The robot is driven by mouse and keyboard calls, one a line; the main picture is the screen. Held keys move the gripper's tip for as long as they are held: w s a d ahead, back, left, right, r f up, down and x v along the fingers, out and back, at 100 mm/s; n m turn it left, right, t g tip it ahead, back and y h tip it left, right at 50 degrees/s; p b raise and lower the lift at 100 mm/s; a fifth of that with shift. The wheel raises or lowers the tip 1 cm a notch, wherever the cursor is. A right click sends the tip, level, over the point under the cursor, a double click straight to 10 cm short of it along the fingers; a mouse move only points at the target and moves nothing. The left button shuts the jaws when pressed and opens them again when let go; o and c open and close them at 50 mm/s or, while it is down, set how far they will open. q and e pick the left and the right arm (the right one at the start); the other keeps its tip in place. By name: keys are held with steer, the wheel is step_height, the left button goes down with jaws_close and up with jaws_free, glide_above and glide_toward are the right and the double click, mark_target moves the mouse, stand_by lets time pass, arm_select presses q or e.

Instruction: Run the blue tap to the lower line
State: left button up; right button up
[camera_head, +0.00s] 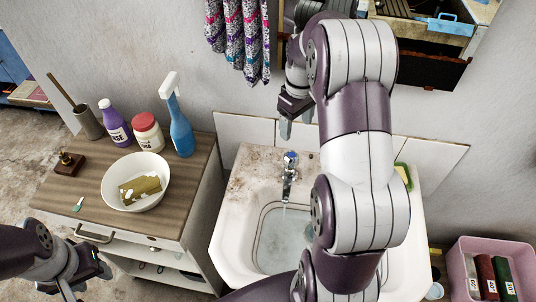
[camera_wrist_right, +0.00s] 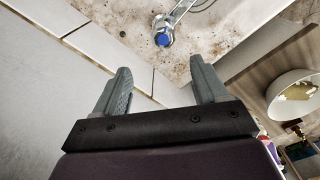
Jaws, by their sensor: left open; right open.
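Pale bluish water (camera_head: 283,240) seems to lie in the basin. Dark lines run round the basin's inner wall; my arm hides its right part. My right gripper (camera_head: 292,118) is open and empty, above and behind the tap. In the right wrist view the blue knob (camera_wrist_right: 162,40) shows beyond the open fingers (camera_wrist_right: 160,82), apart from them. My left gripper (camera_head: 95,272) is open at lower left.
A wooden-topped cabinet (camera_head: 180,215) left of the trough holds a white bowl (camera_head: 112,190), a blue spray bottle (camera_head: 181,132), a purple bottle (camera_head: 115,125) and a white tub (camera_head: 147,138). A patterned cloth (camera_head: 236,40) hangs above. A pink crate (camera_head: 458,270) stands at right.

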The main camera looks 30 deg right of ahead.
mark_target(292, 154)
steer(key=f, duration=0.6)
steer(key=f+p, duration=0.1)
steer(key=f, duration=0.5)
steer(key=shift+w+a+f, duration=0.1)
steer(key=shift+a+f, duration=0.1)
steer(key=shift+f, duration=0.1)
steer(key=shift+r, duration=0.1)
steer(key=c, duration=1.1)
